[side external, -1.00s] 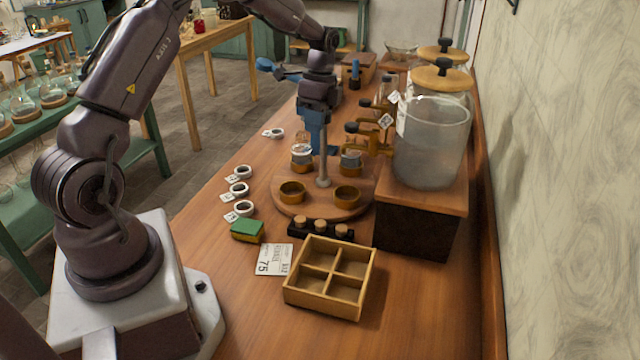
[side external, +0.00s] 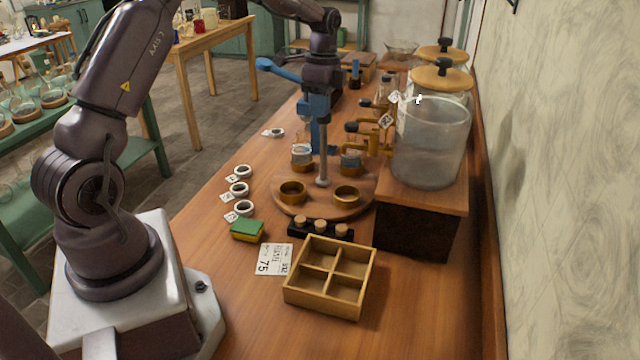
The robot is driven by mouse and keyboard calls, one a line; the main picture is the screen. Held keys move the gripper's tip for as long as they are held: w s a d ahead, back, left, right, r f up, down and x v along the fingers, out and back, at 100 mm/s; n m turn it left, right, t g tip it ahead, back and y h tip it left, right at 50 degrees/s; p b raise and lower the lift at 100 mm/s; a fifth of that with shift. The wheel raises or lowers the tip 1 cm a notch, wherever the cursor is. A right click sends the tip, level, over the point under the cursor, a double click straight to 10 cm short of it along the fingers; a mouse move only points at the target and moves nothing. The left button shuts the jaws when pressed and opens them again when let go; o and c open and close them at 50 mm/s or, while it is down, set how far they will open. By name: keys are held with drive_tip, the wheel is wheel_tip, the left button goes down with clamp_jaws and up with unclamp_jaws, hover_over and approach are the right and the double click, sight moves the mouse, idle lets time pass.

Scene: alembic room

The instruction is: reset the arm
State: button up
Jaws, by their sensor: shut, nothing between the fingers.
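My arm reaches from the left over the bench. My gripper (side external: 322,88) is a dark hand above the round wooden stand (side external: 325,205), in front of the blue press (side external: 317,108). It is shut and holds nothing. Its fingertips are hard to make out against the blue press. The press has a blue lever (side external: 275,68) pointing left and an upright metal rod (side external: 323,160) over the stand.
A divided wooden tray (side external: 330,311), corked black rack (side external: 320,230), green-yellow sponge (side external: 247,230) and card (side external: 274,259) are at the front. White rings (side external: 239,188) lie left. Large glass jars (side external: 431,145) on a raised box (side external: 415,225) stand right, near the wall.

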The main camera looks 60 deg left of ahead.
drive_tip(key=o, duration=0.5)
drive_tip(key=shift+t+y, duration=0.4)
drive_tip(key=shift+t, duration=0.2)
drive_tip(key=r, duration=0.1)
drive_tip(key=w+a+r, duration=0.1)
drive_tip(key=a+r, duration=0.1)
drive_tip(key=shift+w+a+r, duration=0.1)
drive_tip(key=shift+w+r, duration=0.3)
drive_tip(key=shift+c, duration=0.2)
drive_tip(key=o, duration=1.3)
drive_tip(key=shift+r, duration=0.1)
drive_tip(key=shift+d, duration=0.3)
